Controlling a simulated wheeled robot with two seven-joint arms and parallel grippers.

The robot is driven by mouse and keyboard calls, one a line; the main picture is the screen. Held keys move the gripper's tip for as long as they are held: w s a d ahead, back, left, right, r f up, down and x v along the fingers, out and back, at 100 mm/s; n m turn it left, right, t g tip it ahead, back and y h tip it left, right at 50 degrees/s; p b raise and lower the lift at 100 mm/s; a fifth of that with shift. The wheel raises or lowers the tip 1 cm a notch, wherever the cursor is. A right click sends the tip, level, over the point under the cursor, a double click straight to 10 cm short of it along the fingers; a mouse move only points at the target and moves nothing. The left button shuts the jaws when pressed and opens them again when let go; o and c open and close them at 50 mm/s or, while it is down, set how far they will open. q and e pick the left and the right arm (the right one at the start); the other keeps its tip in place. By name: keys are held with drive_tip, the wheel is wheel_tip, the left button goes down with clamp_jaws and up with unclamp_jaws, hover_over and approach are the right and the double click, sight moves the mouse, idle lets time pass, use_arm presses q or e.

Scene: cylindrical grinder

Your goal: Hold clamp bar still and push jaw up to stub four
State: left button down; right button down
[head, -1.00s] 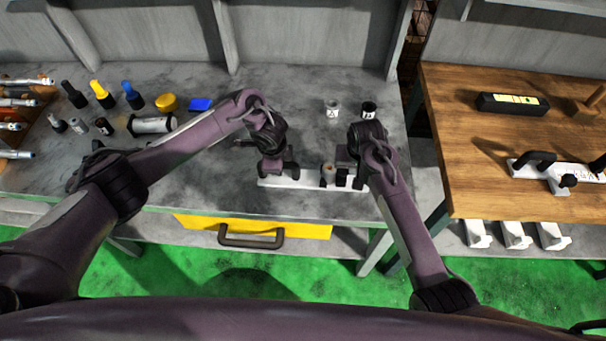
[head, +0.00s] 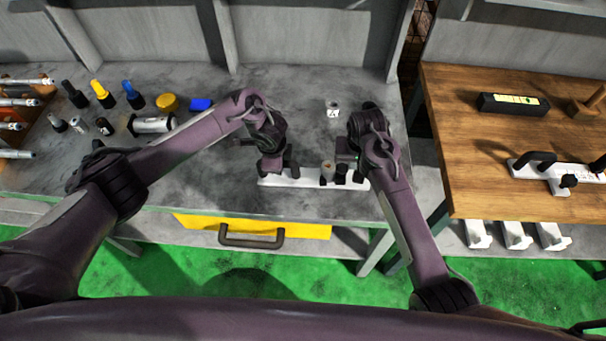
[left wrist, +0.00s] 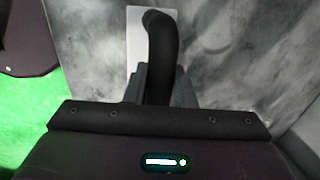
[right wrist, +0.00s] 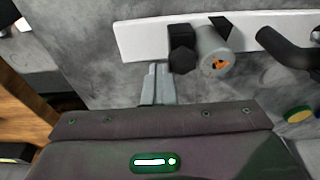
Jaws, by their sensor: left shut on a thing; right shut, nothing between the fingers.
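The clamp bar (head: 310,182) is a white bar lying flat on the grey bench. My left gripper (left wrist: 158,85) is shut on its black curved handle (left wrist: 160,35). A grey cylinder with an orange mark, seemingly a stub (right wrist: 213,52), stands on the bar. Beside it is a black faceted block, seemingly the jaw (right wrist: 182,50); a black piece also shows behind the cylinder. I cannot read a stub number.
A white marked cup (head: 333,110) stands behind the bar. A wooden table (head: 500,140) at the right holds a similar white bar (head: 590,172).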

use_arm(q)
drive_tip(key=shift+s+d+f, duration=0.1)
drive_tip(key=shift+s+d, duration=0.05)
drive_tip(key=shift+d, duration=0.15)
drive_tip(key=shift+a, duration=0.2)
use_arm(e)
drive_tip(key=shift+w+d+r, duration=0.1)
drive_tip(key=shift+d+r, duration=0.05)
drive_tip(key=shift+r, duration=0.85)
drive_tip(key=shift+d+r, duration=0.15)
drive_tip(key=shift+r, duration=0.85)
use_arm(q)
drive_tip(key=c, duration=1.1)
unclamp_jaws()
drive_tip(key=shift+c, duration=0.2)
drive_tip(key=v, duration=1.2)
